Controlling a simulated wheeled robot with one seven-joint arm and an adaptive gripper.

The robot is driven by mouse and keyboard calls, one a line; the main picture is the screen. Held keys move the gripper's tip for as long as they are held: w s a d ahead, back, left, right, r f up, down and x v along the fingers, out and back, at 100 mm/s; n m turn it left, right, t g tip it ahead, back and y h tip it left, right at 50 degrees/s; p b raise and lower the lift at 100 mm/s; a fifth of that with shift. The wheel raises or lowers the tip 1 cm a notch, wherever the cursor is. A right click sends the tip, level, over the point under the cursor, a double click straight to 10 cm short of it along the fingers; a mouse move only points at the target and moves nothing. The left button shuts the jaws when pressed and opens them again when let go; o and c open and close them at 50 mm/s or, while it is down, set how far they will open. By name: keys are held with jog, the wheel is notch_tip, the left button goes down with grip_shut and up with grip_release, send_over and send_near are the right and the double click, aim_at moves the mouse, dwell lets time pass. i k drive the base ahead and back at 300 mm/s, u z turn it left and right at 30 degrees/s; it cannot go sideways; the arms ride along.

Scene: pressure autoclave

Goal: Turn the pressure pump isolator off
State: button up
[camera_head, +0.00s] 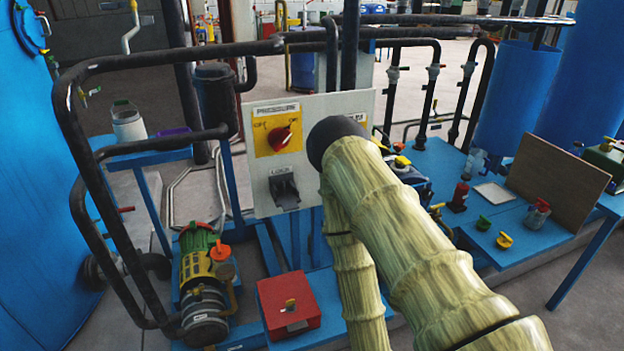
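The isolator is a red rotary knob (279,138) on a yellow plate (262,147), mounted on a pale upright panel (328,104). A label (276,109) above it appears to read "PRESSURE"; the rest is too small to read. OFF is marked at the plate's upper left and ON at its upper right. The knob looks tilted towards the upper right, the ON side. My arm, in a pale yellow-green sleeve with a dark rounded joint, rises from the lower right and covers the panel's right part. My gripper cannot be made out, and no contact with the knob shows.
A dark socket (284,191) sits below the knob. Black pipe railing (165,57) runs left of and above the panel. A pump (203,290) and a red box (289,306) stand below. A blue bench (470,231) with valves and a brown board (556,180) lies right.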

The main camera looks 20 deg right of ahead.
aim_at(279, 138)
jog(key=z, duration=1.15)
jog(key=k, duration=0.7)
jog(key=u, duration=1.1)
